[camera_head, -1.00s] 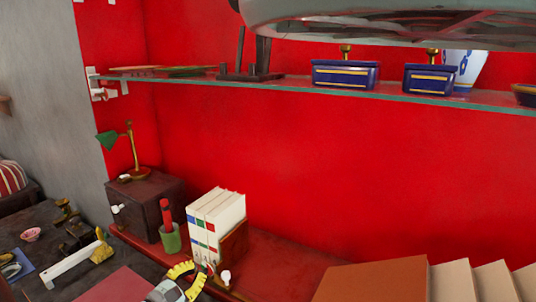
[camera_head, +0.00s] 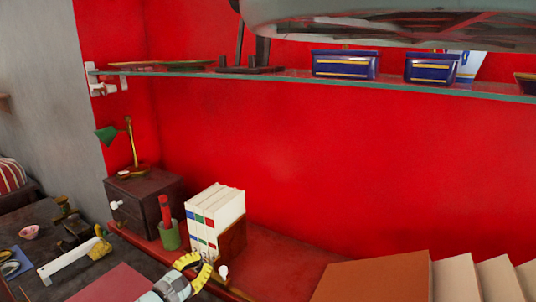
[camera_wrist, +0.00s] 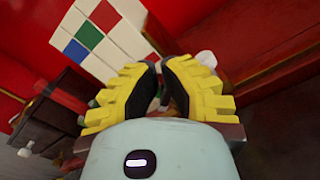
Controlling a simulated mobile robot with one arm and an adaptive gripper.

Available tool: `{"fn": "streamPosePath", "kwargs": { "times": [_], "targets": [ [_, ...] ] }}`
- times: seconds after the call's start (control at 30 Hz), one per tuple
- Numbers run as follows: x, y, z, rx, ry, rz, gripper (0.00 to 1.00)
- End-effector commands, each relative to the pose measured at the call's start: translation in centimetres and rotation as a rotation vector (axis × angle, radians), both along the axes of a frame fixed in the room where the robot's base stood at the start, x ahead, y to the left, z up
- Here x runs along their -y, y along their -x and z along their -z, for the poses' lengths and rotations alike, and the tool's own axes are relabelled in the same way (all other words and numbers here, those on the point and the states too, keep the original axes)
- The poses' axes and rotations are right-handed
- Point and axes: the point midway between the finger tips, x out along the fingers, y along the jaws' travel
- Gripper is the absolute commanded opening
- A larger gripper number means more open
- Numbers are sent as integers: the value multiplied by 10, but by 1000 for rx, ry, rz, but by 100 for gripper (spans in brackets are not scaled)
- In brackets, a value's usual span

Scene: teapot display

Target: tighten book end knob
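The brown book end (camera_head: 232,240) stands against the right side of several white books (camera_head: 212,215) on the red ledge. A small white knob (camera_head: 223,271) shows low in front of it. My gripper (camera_head: 206,266), with yellow ridged fingers, is just left of the knob in the head view. In the wrist view, the fingers of my gripper (camera_wrist: 160,66) are partly open with a narrow gap between the tips. A white rounded piece, apparently the knob (camera_wrist: 206,59), shows beyond the right finger, partly hidden by it. I see nothing held.
A green cup (camera_head: 170,238) with a red item and a dark cabinet (camera_head: 145,207) with a lamp stand left of the books. A brown box or folder (camera_head: 375,278) is at the lower right. A glass shelf (camera_head: 290,80) with blue boxes runs above.

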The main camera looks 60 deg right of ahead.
Motion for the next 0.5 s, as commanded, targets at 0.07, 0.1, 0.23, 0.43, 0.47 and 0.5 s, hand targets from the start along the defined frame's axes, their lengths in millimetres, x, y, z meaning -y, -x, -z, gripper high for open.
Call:
{"fn": "streamPosePath", "kwargs": {
  "times": [0.07,0.1,0.23,0.43,0.47,0.5],
  "targets": [
    [0,0,2,0,-3,-1,0],
    [0,0,3,0,-3,-1,0],
    [-1,-1,4,1,-4,-2,0],
    [-1,-3,6,1,-6,-4,0],
    [-1,-3,7,1,-5,-5,0],
    [-2,-3,7,1,-6,-6,0]
  ]
}}
